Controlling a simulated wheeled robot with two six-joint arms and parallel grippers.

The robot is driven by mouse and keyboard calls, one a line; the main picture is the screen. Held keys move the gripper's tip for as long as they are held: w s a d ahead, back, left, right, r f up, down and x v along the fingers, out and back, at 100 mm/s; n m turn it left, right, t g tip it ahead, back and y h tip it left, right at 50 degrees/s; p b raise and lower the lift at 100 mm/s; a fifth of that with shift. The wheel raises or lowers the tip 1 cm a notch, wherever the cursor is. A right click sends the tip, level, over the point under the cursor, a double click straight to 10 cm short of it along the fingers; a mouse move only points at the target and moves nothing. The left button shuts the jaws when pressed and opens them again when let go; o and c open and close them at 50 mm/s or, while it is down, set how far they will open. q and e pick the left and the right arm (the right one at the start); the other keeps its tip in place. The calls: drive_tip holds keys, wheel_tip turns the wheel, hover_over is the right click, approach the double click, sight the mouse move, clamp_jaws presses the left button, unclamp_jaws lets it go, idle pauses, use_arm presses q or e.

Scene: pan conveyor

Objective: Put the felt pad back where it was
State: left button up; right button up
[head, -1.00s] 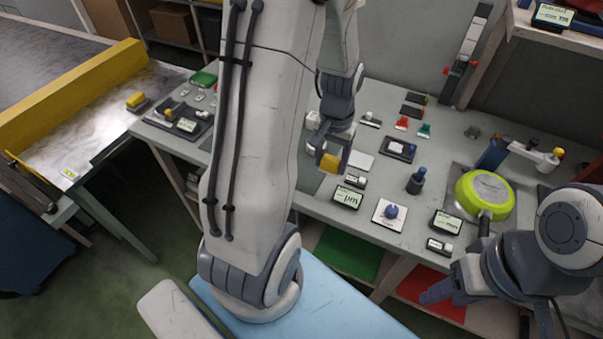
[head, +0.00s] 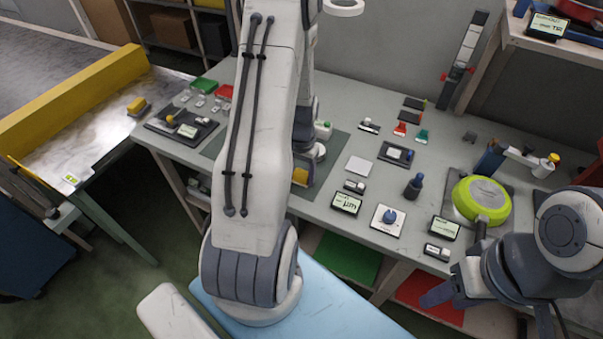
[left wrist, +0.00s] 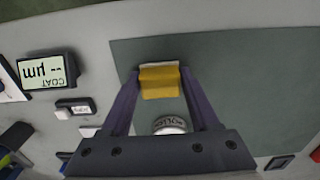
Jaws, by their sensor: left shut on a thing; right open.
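The felt pad shows in the left wrist view (left wrist: 160,84) as a yellow block with a pale layer along its far edge. My left gripper (left wrist: 158,88) is shut on it, one finger on each side. In the head view the pad (head: 300,176) is partly hidden by my left arm, and my left gripper (head: 304,168) is over the dark green mat (head: 334,160). I cannot tell whether the pad touches the mat. My right gripper (head: 452,288) is open and empty by the bench's front edge, near the handle of the green pan (head: 482,198).
A round labelled tin (left wrist: 170,125) is close by the left fingers. A coat meter (head: 346,203) and a white plate with a blue knob (head: 388,220) stand right of the mat. Another yellow block (head: 137,104) sits on the metal surface at left.

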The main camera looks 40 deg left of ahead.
sight(302, 174)
use_arm(q)
drive_tip(key=shift+f, duration=0.1)
drive_tip(key=o, duration=1.3)
wheel_tip(302, 174, up, 12)
drive_tip(key=s+d+r+m, duration=0.1)
drive_tip(key=d+r+m, duration=0.15)
drive_tip(key=d, duration=0.65)
drive_tip(key=s+d+r+m, duration=0.1)
drive_tip(key=d+r+m, duration=0.15)
drive_tip(key=d, duration=0.65)
drive_tip(key=s+d+r+m, duration=0.1)
drive_tip(key=s+d, duration=0.3)
drive_tip(key=s+d+r+m, duration=0.1)
drive_tip(key=s+d+m, duration=0.1)
drive_tip(key=s+d, duration=0.2)
drive_tip(key=s+d+r+m+h, duration=0.1)
drive_tip(key=s+d+m, duration=0.1)
drive_tip(key=s+d, duration=0.3)
drive_tip(key=shift+s+r, duration=0.1)
drive_tip(key=shift+s, duration=0.55)
